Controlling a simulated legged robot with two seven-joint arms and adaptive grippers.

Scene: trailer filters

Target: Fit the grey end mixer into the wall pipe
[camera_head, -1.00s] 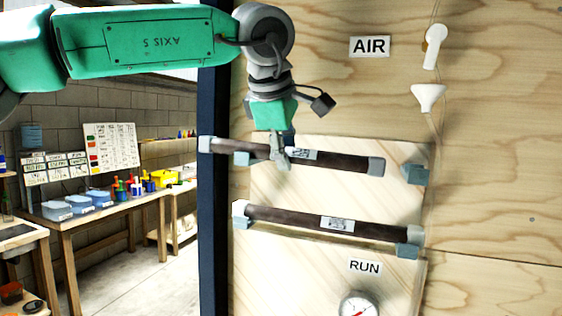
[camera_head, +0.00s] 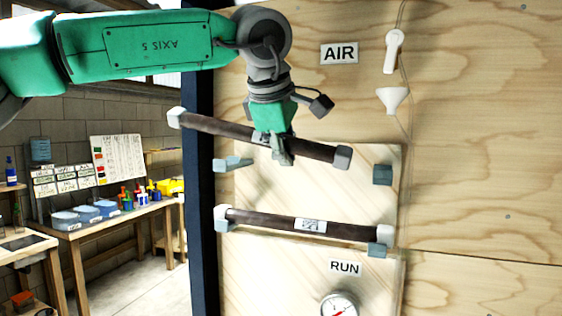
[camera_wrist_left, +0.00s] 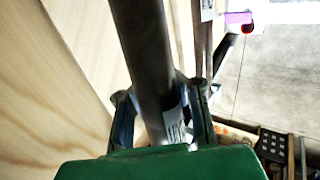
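A dark tube with pale grey end caps (camera_head: 215,124), which looks like the grey end mixer, is tilted down to the right, off its blue-grey brackets. My left gripper (camera_head: 282,152) is shut around its middle, over part of its label. In the left wrist view the tube (camera_wrist_left: 146,50) runs between both fingers (camera_wrist_left: 160,112). On the wall at upper right, a white pipe piece (camera_head: 393,52) hangs above a white funnel-shaped piece (camera_head: 393,99), with a gap between them. Which part is the wall pipe I cannot tell for certain. My right gripper is out of view.
The upper brackets, left (camera_head: 232,164) and right (camera_head: 383,175), are empty. A second dark tube (camera_head: 270,220) rests on the lower brackets, above a RUN sign (camera_head: 345,268) and a gauge (camera_head: 339,306). An AIR sign (camera_head: 339,53) is above. A workbench (camera_head: 110,223) stands at left.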

